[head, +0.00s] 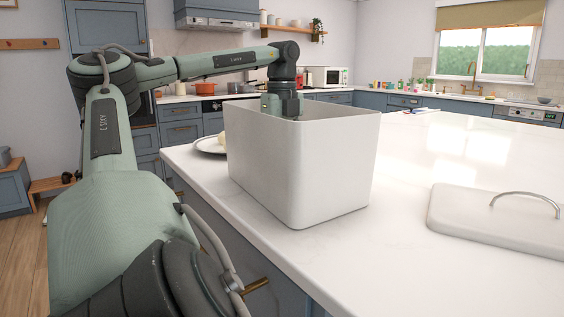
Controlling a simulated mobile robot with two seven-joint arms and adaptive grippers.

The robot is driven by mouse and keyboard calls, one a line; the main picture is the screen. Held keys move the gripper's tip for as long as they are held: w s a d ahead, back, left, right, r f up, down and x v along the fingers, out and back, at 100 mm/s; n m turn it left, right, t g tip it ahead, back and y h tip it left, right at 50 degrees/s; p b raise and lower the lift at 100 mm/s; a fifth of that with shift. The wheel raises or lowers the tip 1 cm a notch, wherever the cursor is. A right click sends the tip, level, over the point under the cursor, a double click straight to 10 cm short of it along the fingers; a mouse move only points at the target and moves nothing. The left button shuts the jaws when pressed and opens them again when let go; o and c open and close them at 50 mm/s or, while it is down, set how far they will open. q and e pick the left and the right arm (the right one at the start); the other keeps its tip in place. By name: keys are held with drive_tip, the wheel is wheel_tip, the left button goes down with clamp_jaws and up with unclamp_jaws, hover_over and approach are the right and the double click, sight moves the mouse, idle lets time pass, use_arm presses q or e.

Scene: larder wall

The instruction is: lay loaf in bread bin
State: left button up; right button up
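The bread bin (330,170) is a white, open-topped rectangular box standing on the white counter near its left edge. My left gripper (283,108) points down at the bin's opening. Its fingertips are hidden behind the bin's near wall, so I cannot tell whether it is open or shut or holds anything. I see no clear loaf; the bin's inside is mostly hidden. A small cream-coloured thing (221,142), partly hidden by the bin, is on a plate (207,146) behind the bin's left side; I cannot tell what it is. My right gripper is not in view.
A pale lid (465,213) with a metal handle lies on the counter (400,270) at the right. The counter between bin and lid is clear. Several small items stand along the far worktop, with an orange pot (205,88) and a microwave (327,77).

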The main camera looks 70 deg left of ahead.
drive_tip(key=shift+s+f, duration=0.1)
use_arm(q)
drive_tip(key=o, duration=1.2)
drive_tip(key=shift+f, duration=0.1)
drive_tip(key=shift+c, duration=0.2)
drive_tip(key=o, duration=0.3)
drive_tip(key=shift+o, duration=0.2)
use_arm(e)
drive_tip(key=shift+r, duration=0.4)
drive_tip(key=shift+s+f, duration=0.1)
use_arm(q)
drive_tip(key=shift+r, duration=0.4)
wheel_tip(320, 180, up, 12)
drive_tip(key=shift+f+p, duration=0.2)
drive_tip(key=shift+p, duration=0.75)
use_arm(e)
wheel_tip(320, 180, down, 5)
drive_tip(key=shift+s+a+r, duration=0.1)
